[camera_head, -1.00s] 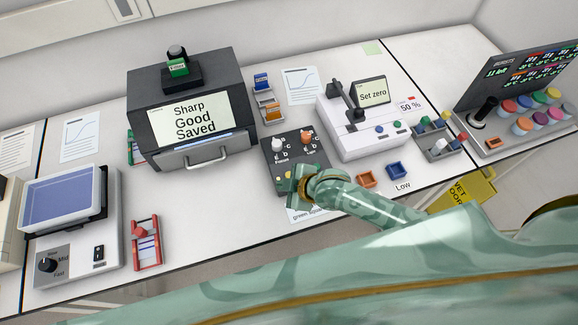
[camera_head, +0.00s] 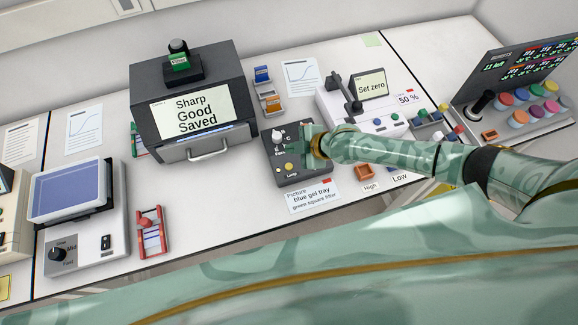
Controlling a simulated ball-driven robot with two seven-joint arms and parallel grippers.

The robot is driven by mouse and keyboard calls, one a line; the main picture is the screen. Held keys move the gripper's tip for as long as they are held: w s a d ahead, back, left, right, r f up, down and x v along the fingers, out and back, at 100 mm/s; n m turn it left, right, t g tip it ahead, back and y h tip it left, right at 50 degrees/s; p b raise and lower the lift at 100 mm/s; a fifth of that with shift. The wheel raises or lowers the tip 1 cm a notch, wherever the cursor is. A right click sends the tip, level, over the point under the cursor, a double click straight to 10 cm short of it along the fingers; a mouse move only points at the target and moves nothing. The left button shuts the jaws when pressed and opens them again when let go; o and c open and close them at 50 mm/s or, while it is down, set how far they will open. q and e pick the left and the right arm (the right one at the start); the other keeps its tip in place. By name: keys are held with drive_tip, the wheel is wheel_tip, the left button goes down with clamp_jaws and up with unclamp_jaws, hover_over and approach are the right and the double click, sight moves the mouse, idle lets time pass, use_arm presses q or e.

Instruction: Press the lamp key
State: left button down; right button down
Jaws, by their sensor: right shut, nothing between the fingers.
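My right gripper (camera_head: 307,147) is shut and empty over the right side of the box, just up and right of the yellow key. It hides the orange knob there. Whether it touches the box I cannot tell. My left gripper is not in view.
The dark imager (camera_head: 218,148) has a screen (camera_head: 192,113) reading "Sharp Good Saved". A card (camera_head: 313,196) reading "Picture blue gel tray green square filter" lies before the box. A white device (camera_head: 391,124) stands to the right, a blue-topped tray (camera_head: 72,186) at the left.

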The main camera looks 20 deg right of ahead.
wheel_tip(320, 180, down, 8)
drive_tip(key=b, duration=0.6)
drive_tip(key=shift+r, duration=0.25)
drive_tip(key=shift+f, duration=0.1)
idle(1.3)
drive_tip(key=shift+f+b, duration=0.3)
drive_tip(key=shift+b, duration=0.2)
drive_tip(key=shift+f+b, duration=0.35)
drive_tip(key=shift+b, duration=0.05)
idle(0.4)
drive_tip(key=shift+r, duration=0.15)
drive_tip(key=shift+r+p, duration=0.65)
drive_tip(key=shift+p, duration=0.1)
drive_tip(key=shift+r, duration=0.1)
wheel_tip(320, 180, up, 5)
drive_tip(key=p, duration=0.4)
drive_tip(key=shift+p, duration=0.35)
